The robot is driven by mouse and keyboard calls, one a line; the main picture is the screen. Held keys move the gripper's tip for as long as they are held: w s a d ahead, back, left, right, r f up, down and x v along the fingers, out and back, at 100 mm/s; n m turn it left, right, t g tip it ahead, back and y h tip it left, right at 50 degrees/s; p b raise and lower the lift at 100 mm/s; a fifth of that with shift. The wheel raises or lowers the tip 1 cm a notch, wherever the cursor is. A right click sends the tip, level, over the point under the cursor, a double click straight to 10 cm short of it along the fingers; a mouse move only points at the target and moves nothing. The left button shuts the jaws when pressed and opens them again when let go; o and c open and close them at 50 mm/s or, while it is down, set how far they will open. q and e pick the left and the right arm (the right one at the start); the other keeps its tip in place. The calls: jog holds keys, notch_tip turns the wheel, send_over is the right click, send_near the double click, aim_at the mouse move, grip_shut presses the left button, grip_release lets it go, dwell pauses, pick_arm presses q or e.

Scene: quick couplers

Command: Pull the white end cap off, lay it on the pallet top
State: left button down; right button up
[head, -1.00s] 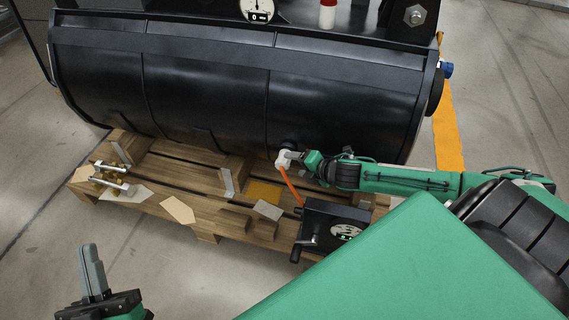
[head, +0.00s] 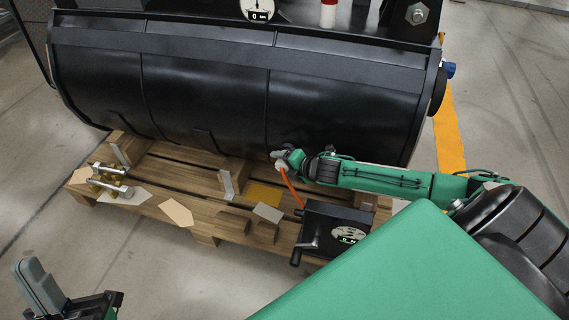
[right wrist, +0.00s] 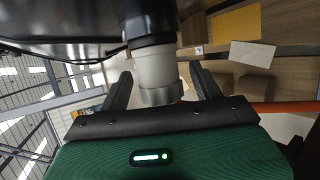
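The white end cap (right wrist: 157,75) sits on the end of a dark cylindrical fitting (right wrist: 147,25) in the right wrist view. In the head view a small pale part (head: 281,166) shows at my right gripper (head: 282,157), low in front of the black drum. In the right wrist view the fingers of my right gripper (right wrist: 162,90) are apart, one on each side of the cap, with a gap on both sides. The pallet top (head: 180,172) lies below the drum. My left gripper (head: 40,287) is at the lower left, its fingers overlapping, away from the pallet.
A black box with a dial and crank (head: 334,229) stands at the pallet's right front. An orange line (head: 290,188) runs up from near it to my right gripper. Brass and silver fittings (head: 108,180) lie at the pallet's left. Flat plates (head: 177,212) lie along the front.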

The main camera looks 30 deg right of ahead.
jog(key=c, duration=1)
jog(key=shift+s+a+p, duration=1.1)
jog(key=shift+s+a, duration=0.25)
jog(key=shift+a, duration=0.2)
jog(key=s+a+p, duration=0.2)
jog(key=a, duration=0.1)
jog(key=shift+s, duration=0.3)
jog(key=shift+s, duration=0.1)
